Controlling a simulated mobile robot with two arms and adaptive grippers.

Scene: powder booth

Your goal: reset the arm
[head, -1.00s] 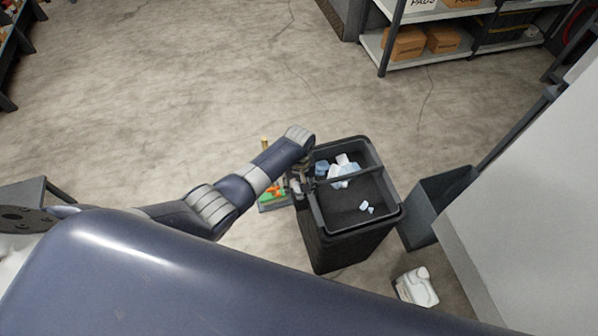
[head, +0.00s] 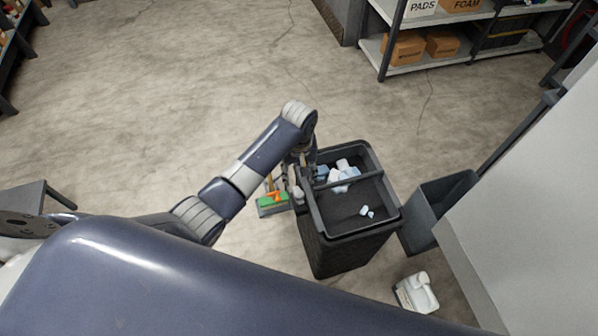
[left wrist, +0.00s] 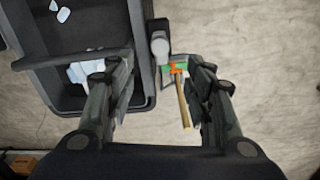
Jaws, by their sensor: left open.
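My left arm reaches in from the left in the head view. Its gripper (head: 304,168) hangs over the left rim of a black two-compartment bin (head: 345,250), partly hidden by the wrist. In the left wrist view the fingers of the gripper (left wrist: 163,78) are spread apart with nothing held between them. The left finger overlaps the bin's edge. The right finger is over the floor side. My right gripper does not show.
Pale crumpled pieces (head: 342,174) lie in the bin. A green and orange item (head: 272,200) with a wooden handle is beside it. A grey open container (head: 437,210) and a white jug (head: 416,292) stand right. Floor at upper left is clear.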

